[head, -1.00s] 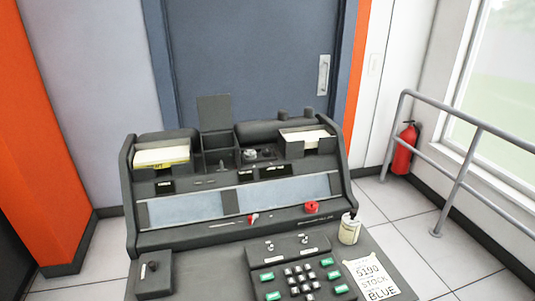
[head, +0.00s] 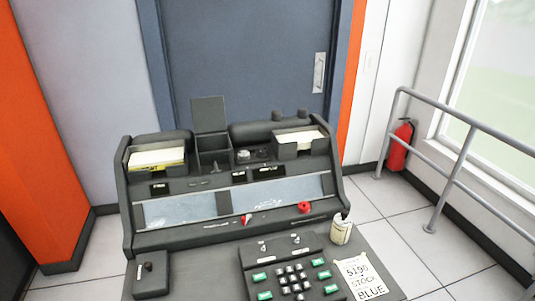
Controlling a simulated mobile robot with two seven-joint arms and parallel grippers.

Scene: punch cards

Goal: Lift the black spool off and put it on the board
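A dark punch-card machine (head: 230,226) stands in the middle of the head view. A small round dark part (head: 262,153) sits in the upper deck beside a light-coloured round part (head: 243,155). I cannot tell which of these is the black spool. The flat dark desk board (head: 215,284) lies at the front, around the keypad. Neither of my grippers is in view.
Card trays sit at left (head: 157,157) and right (head: 299,140) of the upper deck. A red knob (head: 304,207), a pale cup (head: 341,233), a keypad (head: 290,276) and a paper note (head: 360,277) are nearby. A railing (head: 470,123) and fire extinguisher (head: 400,147) stand at right.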

